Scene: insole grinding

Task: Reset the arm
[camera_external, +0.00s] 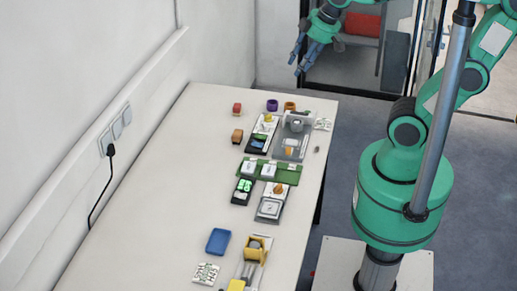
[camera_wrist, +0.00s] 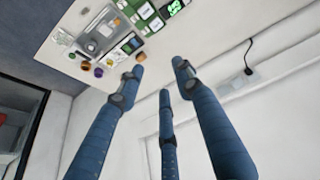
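My gripper (camera_external: 305,50) hangs in the air at the top of the external view, beyond the far end of the white table (camera_external: 160,185). Its blue fingers point down and to the left. In the wrist view my gripper (camera_wrist: 160,85) shows three long blue fingers spread apart with nothing between them, so it is open and empty. My green arm (camera_external: 400,140) reaches up from its base at the right of the table, and its upper part runs out of the picture.
On the table stand a blue tray (camera_external: 218,241), a green board (camera_external: 270,171), a grey device (camera_external: 293,138), a purple ring (camera_external: 272,105) and small blocks. The table's left part is clear. A wall with sockets (camera_external: 115,128) and a cable borders it. A glass-fronted enclosure (camera_external: 350,65) stands behind.

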